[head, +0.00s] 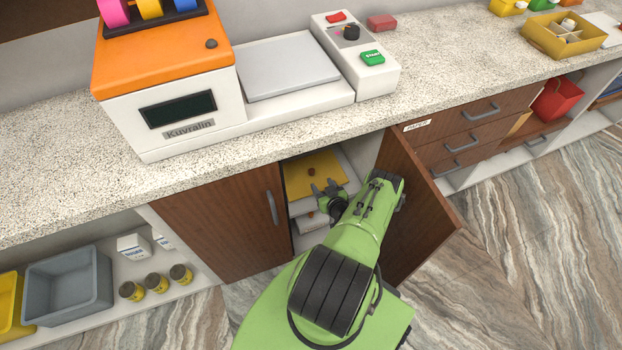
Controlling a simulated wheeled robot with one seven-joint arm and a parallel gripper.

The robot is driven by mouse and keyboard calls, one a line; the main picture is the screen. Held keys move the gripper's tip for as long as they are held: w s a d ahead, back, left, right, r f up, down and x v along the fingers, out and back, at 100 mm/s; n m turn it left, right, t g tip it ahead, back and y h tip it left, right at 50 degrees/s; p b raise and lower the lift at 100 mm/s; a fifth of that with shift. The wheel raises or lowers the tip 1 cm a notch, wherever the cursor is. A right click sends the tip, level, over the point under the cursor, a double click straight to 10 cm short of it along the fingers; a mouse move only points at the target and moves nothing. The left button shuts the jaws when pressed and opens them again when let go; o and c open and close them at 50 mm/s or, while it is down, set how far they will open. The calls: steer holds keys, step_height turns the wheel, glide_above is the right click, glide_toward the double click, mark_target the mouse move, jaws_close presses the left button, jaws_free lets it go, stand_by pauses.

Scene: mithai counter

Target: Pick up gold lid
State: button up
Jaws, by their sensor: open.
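The gold lid (301,183) lies flat on an upper shelf inside the open cabinet under the counter. It is a flat yellow-gold sheet with a small brown knob (311,172) on top. My gripper (327,187) is open at the lid's front right part, close to the knob, with nothing visible between its fingers. I cannot tell whether the fingers touch the lid. My gripper and wrist hide the lid's front right part.
The left cabinet door (225,222) is shut. The right door (418,215) stands open close beside my arm. A pale roll-like item (312,222) sits below the lid's shelf. The counter edge overhangs the opening. A grey bin (68,285) and several jars stand on the lower left shelf.

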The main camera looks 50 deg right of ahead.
mark_target(313, 173)
steer(key=b+x, duration=0.9)
steer(key=x, duration=0.1)
steer(key=shift+a+f, duration=0.1)
jaws_close()
